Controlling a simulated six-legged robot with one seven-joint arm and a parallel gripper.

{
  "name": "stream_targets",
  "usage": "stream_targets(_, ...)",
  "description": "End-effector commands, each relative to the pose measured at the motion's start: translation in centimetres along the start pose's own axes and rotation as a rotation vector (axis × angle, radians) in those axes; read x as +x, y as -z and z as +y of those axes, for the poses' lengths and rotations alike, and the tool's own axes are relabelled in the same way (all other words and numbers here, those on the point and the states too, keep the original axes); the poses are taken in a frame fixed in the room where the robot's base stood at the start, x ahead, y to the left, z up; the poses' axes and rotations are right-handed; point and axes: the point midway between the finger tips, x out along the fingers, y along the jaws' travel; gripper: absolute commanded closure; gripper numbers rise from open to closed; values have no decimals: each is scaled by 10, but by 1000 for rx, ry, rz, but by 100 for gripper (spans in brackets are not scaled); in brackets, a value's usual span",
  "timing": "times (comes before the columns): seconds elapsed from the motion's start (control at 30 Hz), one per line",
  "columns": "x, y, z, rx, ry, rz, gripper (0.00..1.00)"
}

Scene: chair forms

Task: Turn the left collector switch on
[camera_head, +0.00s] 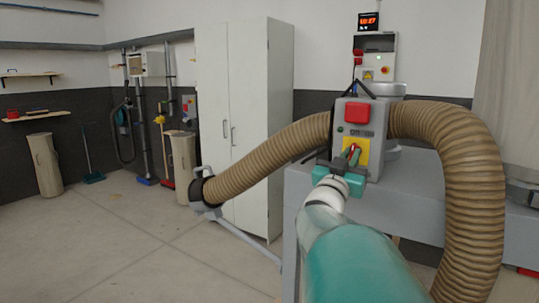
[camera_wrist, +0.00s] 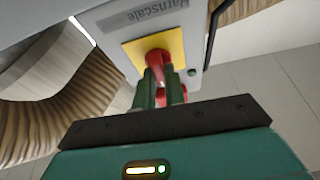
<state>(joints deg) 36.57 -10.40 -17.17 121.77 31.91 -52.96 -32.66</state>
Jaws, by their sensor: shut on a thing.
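The collector switch is a red rotary handle (camera_wrist: 158,57) on a yellow plate (camera_head: 361,150), on the front of a grey control box (camera_head: 373,112). My gripper (camera_head: 350,158) reaches the plate from the front. In the wrist view its two dark green fingers (camera_wrist: 155,88) are shut on the red handle. The fingers hide part of the handle, so its exact angle is hard to tell. A red button (camera_head: 355,112) and a small green button (camera_head: 340,129) sit above the plate.
Brown ribbed hoses run left (camera_head: 270,155) and right (camera_head: 470,180) of the box. A grey bench (camera_head: 415,195) stands beneath it. A white cabinet (camera_head: 265,90) stands behind.

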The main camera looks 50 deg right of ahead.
Motion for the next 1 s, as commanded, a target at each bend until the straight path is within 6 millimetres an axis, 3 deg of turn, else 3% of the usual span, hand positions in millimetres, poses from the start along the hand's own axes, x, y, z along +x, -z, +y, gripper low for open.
stream_targets(0.37,0,0,-2,228,-93,0,100)
stream_targets(1.0,0,2,-4,791,-327,0,100)
